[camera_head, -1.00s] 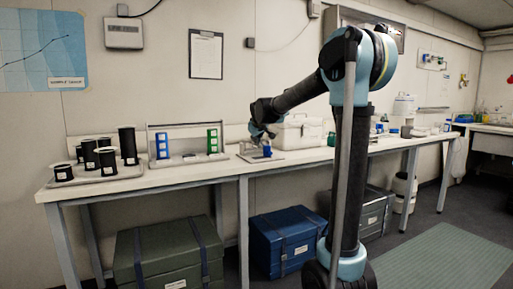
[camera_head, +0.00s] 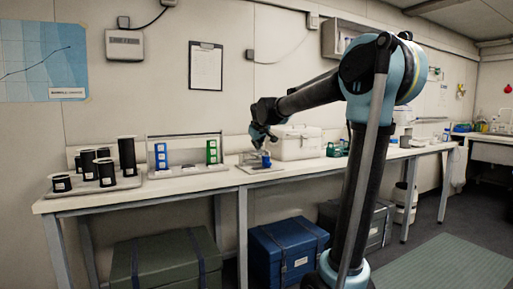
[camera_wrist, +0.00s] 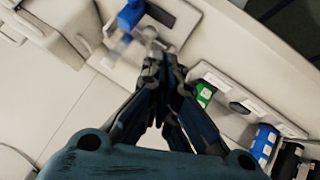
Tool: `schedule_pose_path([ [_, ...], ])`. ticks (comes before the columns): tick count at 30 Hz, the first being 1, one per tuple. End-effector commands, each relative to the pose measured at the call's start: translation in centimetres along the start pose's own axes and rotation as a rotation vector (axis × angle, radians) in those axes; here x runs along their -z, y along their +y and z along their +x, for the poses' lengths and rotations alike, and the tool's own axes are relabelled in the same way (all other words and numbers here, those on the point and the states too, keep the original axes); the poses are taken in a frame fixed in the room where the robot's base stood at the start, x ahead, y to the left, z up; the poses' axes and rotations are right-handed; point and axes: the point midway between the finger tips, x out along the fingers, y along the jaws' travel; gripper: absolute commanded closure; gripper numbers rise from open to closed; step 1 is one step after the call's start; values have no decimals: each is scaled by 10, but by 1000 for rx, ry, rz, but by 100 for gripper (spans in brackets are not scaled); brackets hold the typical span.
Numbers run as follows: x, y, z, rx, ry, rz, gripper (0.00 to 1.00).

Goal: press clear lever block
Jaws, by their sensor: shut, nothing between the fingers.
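The lever block is a small pale plate (camera_head: 272,168) on the bench with a blue block (camera_head: 265,161) standing on it. In the wrist view the blue block (camera_wrist: 131,15) is at the top, with a blurred, pale piece (camera_wrist: 122,48) below it that may be the clear lever. My gripper (camera_head: 264,143) is above the plate in the head view. In the wrist view my gripper (camera_wrist: 160,62) has its fingers together with nothing between them, close beside the plate. I cannot tell whether the fingertips touch it.
A rack with a blue holder (camera_head: 161,156) and a green holder (camera_head: 212,151) stands to the left. Black canisters (camera_head: 127,156) stand on a tray farther left. A white box (camera_head: 298,143) stands just right of and behind the plate. Bare bench lies in front of the rack.

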Motion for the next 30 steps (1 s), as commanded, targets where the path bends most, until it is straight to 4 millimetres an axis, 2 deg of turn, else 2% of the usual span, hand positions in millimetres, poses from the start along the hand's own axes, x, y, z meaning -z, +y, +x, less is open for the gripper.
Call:
schedule_pose_path([
  [17,2,1,1,1,-5,0,100],
  [20,10,5,2,8,-28,-2,100],
  [30,69,30,5,78,-204,-12,100],
])
